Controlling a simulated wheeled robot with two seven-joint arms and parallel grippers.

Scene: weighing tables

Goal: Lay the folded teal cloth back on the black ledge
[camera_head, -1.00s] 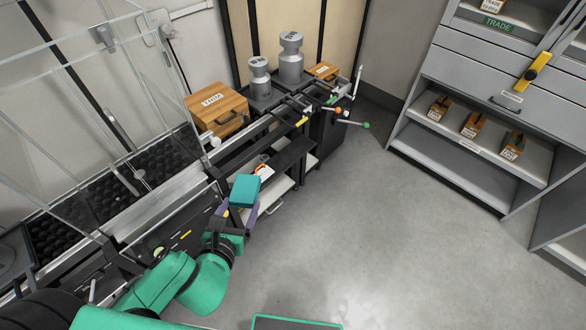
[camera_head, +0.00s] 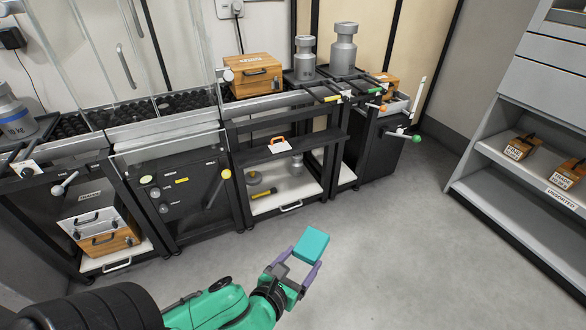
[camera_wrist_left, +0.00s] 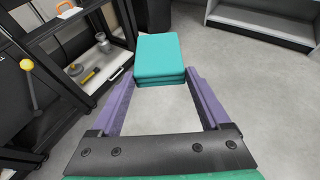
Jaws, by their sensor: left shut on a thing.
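The folded teal cloth (camera_head: 312,244) is a thick rectangular block held out over the grey floor. My left gripper (camera_head: 304,259) is shut on it, with its purple fingers at the cloth's near end. The left wrist view shows the cloth (camera_wrist_left: 159,57) in layers, level between the fingertips (camera_wrist_left: 160,80). The black ledge (camera_head: 322,137) runs along the front of the open middle bench, behind and above the cloth in the head view. A clear gap of floor lies between cloth and bench. My right gripper is not in view.
A white card with an orange clip (camera_head: 279,145) lies on the ledge's left part. Below, a white shelf (camera_head: 270,203) carries a yellow-handled item and small weights. A wooden box (camera_head: 253,76) and grey weights stand above. Floor (camera_head: 390,235) is free to the right.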

